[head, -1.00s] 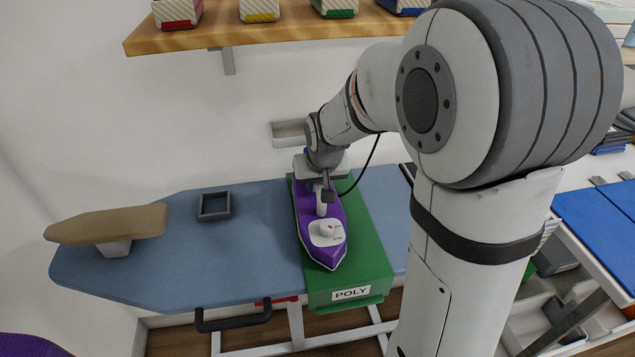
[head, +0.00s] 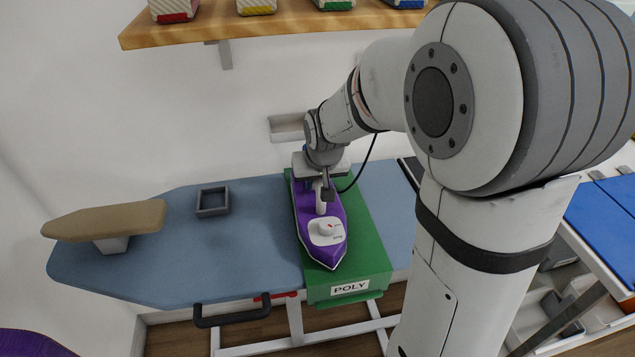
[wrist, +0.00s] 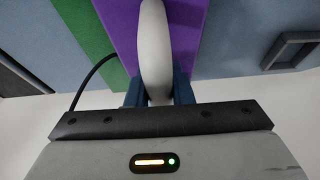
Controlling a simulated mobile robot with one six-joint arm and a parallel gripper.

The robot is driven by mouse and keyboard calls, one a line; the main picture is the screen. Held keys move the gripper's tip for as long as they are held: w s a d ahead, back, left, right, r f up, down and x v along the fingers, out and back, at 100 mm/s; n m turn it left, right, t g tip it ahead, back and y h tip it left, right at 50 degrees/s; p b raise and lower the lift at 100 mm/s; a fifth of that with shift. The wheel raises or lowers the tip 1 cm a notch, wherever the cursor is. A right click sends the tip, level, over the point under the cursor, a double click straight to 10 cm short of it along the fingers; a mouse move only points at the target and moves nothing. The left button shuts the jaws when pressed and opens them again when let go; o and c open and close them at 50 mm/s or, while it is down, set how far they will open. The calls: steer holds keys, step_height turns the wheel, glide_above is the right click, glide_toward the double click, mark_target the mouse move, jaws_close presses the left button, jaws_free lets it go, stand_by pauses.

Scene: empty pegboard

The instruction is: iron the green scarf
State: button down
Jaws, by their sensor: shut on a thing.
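The green scarf (head: 372,250) lies across the blue ironing board (head: 255,240), its labelled end reading POLY hanging over the front edge. The purple and white iron (head: 325,235) is on the scarf, along its left side, tip toward the front. My gripper (head: 322,190) is at the iron's rear. In the wrist view my gripper (wrist: 158,92) is shut on the iron's white handle (wrist: 155,45), with the purple body and green scarf (wrist: 85,35) beyond. The part of the scarf under the iron is hidden.
A square grey frame (head: 212,201) lies on the board left of the scarf. A small tan sleeve board (head: 105,220) stands at the left end. A wooden shelf (head: 270,28) with several bins hangs above. A dark handle (head: 232,315) juts from the board's front.

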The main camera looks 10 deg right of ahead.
steer(key=shift+w, duration=1.2)
steer(key=shift+w+r, duration=0.2)
steer(key=shift+w, duration=0.1)
steer(key=shift+s, duration=0.25)
steer(key=shift+s+f+b, duration=0.2)
steer(key=shift+s+b, duration=0.1)
steer(key=shift+s, duration=0.6)
steer(key=shift+s+f+b, duration=0.2)
steer(key=shift+s+b, duration=0.05)
steer(key=shift+s, duration=0.6)
